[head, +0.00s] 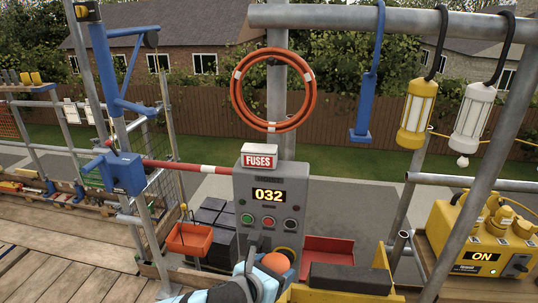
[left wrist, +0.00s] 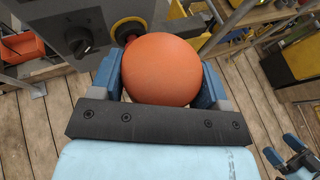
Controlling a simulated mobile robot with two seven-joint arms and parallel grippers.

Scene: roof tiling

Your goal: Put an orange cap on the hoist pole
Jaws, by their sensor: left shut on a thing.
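An orange cap (head: 275,263) with a smooth round top is in my left gripper (head: 262,277), low in the middle of the head view. In the left wrist view the cap (left wrist: 162,68) sits between the two blue fingers, which are shut on it. The gripper is just in front of the grey control box. The hoist pole (head: 113,95) stands upright at the left of the head view, with a blue hoist frame on it, well away from the cap. My right gripper (left wrist: 283,150) shows small at the lower right of the left wrist view, fingers apart and empty.
The grey control box (head: 268,212) reads 032 and has a FUSES box on top. A coiled orange hose (head: 272,92) hangs above it. A red-white bar (head: 190,167) runs between hoist and box. Lamps hang at right. A yellow ON unit (head: 480,250) stands lower right.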

